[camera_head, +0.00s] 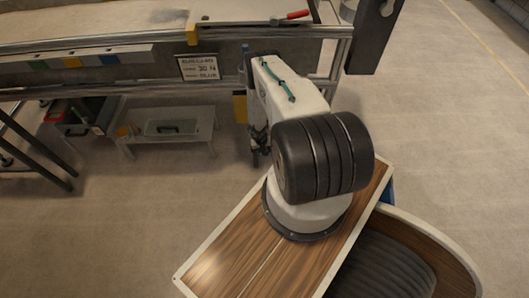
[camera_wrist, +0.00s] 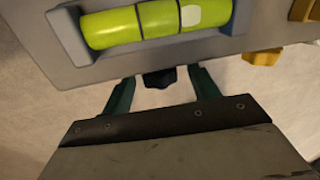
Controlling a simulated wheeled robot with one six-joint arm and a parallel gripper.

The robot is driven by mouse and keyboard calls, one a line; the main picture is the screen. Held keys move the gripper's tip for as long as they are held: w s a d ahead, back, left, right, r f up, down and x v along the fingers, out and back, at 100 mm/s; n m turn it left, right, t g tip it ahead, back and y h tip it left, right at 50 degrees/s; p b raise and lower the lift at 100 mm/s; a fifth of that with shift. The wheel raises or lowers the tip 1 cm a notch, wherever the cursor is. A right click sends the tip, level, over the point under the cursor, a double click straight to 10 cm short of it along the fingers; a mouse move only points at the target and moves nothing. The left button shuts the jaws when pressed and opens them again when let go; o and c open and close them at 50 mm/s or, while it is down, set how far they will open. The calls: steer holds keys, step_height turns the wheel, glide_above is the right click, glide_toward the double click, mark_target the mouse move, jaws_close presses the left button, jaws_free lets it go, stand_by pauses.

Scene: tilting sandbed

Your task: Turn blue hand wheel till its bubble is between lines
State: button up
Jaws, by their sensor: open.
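In the wrist view a yellow-green level vial (camera_wrist: 110,28) sits in a grey housing (camera_wrist: 60,28), with two dark lines across it. Its pale bubble (camera_wrist: 191,14) lies right of the right-hand line, outside the pair and close against that line. A dark knob or wheel (camera_wrist: 159,79) sticks out below the housing; it looks nearly black, so I cannot tell if it is the blue hand wheel. My gripper (camera_wrist: 161,75) is open, its teal fingers on either side of this knob with gaps. Contact is not visible.
A yellow knob (camera_wrist: 262,57) stands right of the fingers, under the housing. In the head view, the bench (camera_head: 140,38) carries a sign (camera_head: 198,68) and a red-handled tool (camera_head: 291,18). A low table (camera_head: 168,138) stands below. Floor at right is clear.

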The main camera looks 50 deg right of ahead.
steer(key=shift+f, duration=0.15)
steer(key=c, duration=1)
steer(key=shift+o, duration=0.2)
steer(key=shift+g, duration=0.3)
steer(key=shift+w+a+g+h, duration=0.15)
steer(key=shift+g+h, duration=0.25)
steer(key=shift+h, duration=0.2)
steer(key=shift+w+a+f+g+h, duration=0.1)
steer(key=shift+g+h, duration=0.6)
steer(key=shift+g, duration=0.1)
steer(key=shift+w+a+f+g+h, duration=0.1)
steer(key=shift+g+h, duration=0.6)
steer(key=shift+g, duration=0.1)
steer(key=o, duration=1)
steer(key=shift+c, duration=0.2)
